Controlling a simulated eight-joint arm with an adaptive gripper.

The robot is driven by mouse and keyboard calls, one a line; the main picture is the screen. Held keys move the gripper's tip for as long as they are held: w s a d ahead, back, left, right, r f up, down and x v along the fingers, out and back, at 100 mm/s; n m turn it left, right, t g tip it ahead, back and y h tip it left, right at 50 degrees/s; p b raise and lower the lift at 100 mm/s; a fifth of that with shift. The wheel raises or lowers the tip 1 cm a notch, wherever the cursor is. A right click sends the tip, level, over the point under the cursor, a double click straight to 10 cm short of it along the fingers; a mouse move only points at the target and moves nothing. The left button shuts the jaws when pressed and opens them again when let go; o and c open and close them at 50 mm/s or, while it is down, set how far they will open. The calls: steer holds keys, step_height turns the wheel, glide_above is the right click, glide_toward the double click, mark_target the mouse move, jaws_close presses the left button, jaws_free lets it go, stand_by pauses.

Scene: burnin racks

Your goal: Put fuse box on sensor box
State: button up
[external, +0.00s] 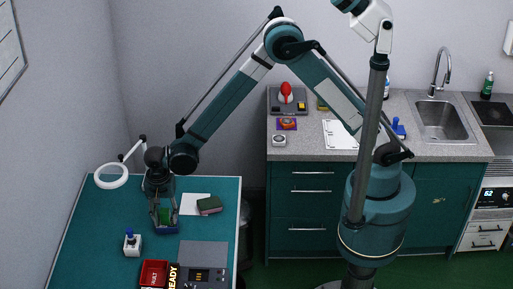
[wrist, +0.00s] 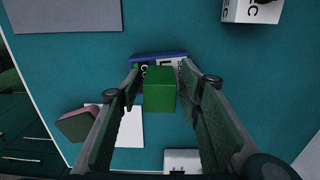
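A green block (wrist: 160,90) is between the two fingers of my gripper (wrist: 160,78) in the wrist view. Narrow gaps seem to show on both sides of it. It also shows between the fingers in the external view (external: 165,216). Right under or behind it is a blue box (wrist: 158,55) with white lettered labels, low at the table in the external view (external: 168,230). The block seems to sit on or just above this box; I cannot tell whether they touch.
A white box with a blue top (external: 132,243) stands left of my gripper. A green and pink box (external: 209,205) lies at white paper (external: 190,198) to the right. A red bin (external: 153,273) and grey panel (external: 203,256) are at the front. A ring lamp (external: 111,176) stands behind left.

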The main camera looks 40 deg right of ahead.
mark_target(165, 210)
steer(key=shift+r, duration=0.15)
steer(key=shift+r, duration=6)
